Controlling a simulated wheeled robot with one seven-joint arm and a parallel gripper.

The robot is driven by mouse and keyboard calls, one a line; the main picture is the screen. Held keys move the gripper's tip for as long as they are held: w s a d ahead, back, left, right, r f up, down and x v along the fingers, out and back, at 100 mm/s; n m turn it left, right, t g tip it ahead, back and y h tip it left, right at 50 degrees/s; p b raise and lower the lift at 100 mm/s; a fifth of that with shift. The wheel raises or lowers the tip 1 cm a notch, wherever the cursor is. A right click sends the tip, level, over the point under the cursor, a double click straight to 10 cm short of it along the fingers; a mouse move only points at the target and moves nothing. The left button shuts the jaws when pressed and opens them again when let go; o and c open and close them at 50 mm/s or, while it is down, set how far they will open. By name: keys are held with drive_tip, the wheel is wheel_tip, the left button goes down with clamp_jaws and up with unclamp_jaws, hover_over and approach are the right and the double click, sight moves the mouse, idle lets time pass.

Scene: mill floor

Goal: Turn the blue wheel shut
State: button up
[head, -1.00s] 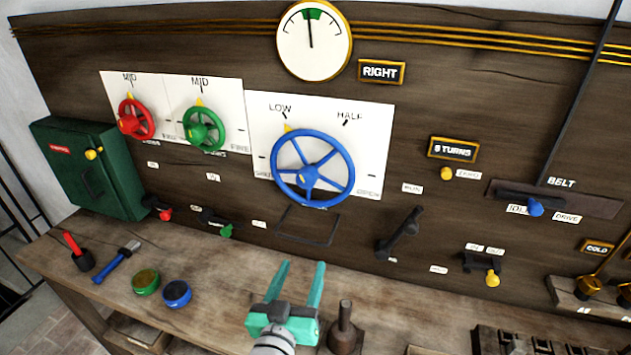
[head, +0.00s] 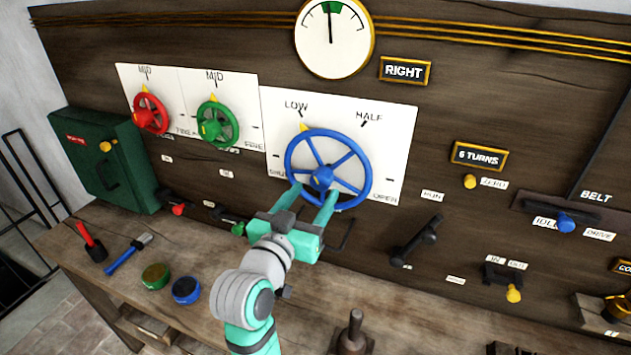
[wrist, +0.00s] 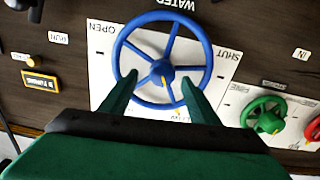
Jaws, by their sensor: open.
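The blue wheel (head: 367,183) is mounted on a white plate (head: 398,130) on the dark wooden panel. In the head view its yellow pointer (head: 304,128) stands by LOW, with SHUT at lower left and OPEN at lower right. My gripper (head: 315,192) is open, its two fingers reaching up at the lower part of the wheel. In the wrist view, where the plate looks upside down, the fingertips (wrist: 159,79) lie on either side of the blue hub (wrist: 162,71). I cannot tell whether they touch the wheel.
A green wheel (head: 234,128) and a red wheel (head: 165,112) sit to the left. A black lever (head: 416,240) is at the right, and a blue-knobbed belt lever (head: 566,224) farther right. Below is a wooden bench (head: 225,320) with a blue-handled tool (head: 122,258) and round tins.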

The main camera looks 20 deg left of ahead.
sight(318, 184)
drive_tip(key=shift+w+a, duration=0.1)
drive_tip(key=shift+w, duration=2.6)
